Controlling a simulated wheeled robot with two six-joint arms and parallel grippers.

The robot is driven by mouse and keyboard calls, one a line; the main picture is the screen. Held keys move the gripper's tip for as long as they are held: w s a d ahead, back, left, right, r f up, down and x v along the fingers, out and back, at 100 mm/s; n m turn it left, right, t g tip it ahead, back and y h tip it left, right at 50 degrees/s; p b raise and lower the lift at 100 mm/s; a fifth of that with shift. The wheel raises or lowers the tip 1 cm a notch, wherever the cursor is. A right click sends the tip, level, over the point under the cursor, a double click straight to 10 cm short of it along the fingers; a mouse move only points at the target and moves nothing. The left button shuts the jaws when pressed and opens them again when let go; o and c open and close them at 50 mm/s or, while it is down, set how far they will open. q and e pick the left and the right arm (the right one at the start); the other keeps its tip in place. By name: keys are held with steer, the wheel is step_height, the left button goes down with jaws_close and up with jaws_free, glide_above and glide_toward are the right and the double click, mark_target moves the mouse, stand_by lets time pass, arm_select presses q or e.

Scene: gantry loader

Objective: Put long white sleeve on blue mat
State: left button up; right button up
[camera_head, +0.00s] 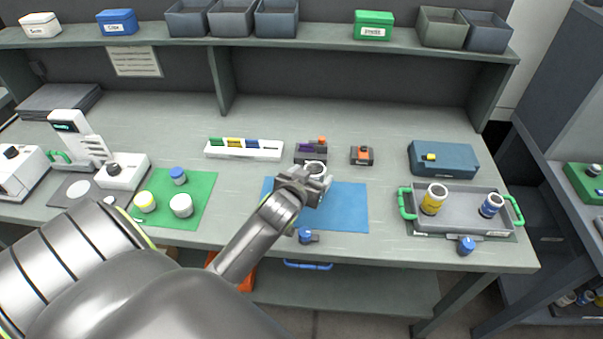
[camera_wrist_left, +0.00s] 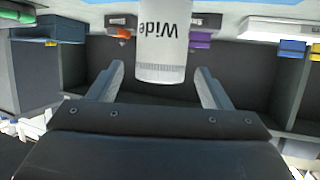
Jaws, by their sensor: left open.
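A white sleeve (camera_head: 315,166) with a round open top shows at the back edge of the blue mat (camera_head: 348,205). In the left wrist view the white sleeve (camera_wrist_left: 163,45) carries the word "Wide" and sits between the spread fingers, with a gap on each side. My left gripper (camera_head: 318,184) is open and over the mat, right at the sleeve. The gripper hides the sleeve's lower part, so I cannot tell whether its base rests on the mat. My right gripper is not in view.
A green mat (camera_head: 205,190) at left holds several short cylinders. A grey tray (camera_head: 462,223) at right holds a yellow and a blue cylinder. A small purple-and-black block (camera_head: 309,150) stands close behind the sleeve. A blue knob (camera_head: 306,236) is at the front edge.

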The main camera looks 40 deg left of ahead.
arm_select(q)
steer(key=v, duration=0.7)
steer(key=shift+b, duration=0.3)
steer(key=shift+f, duration=0.15)
steer(key=s+f+g, duration=0.1)
steer(key=s+f, duration=0.1)
steer(key=s, duration=0.1)
steer(key=s+f+g, duration=0.2)
steer(key=s, duration=0.2)
steer(key=s+f+g, duration=0.1)
steer(key=s+f, duration=0.1)
steer(key=s, duration=0.1)
steer(key=shift+s+f+m+g, duration=0.1)
steer(key=shift+s+m+g, duration=0.2)
steer(key=shift+s+m, duration=0.1)
steer(key=s+d+f+m+g+h, duration=0.1)
steer(key=s+g, duration=0.1)
steer(key=s, duration=0.4)
steer(key=s+d+f+g, duration=0.1)
steer(key=s+f+g, duration=0.1)
steer(key=s, duration=0.4)
step_height(320, 180, down, 25)
steer(key=a+g, duration=0.2)
steer(key=s+d+f+g+h, duration=0.1)
steer(key=s+f, duration=1.4)
steer(key=shift+s+d+f, duration=0.15)
steer(key=shift+d+f, duration=0.1)
steer(key=shift+f, duration=0.05)
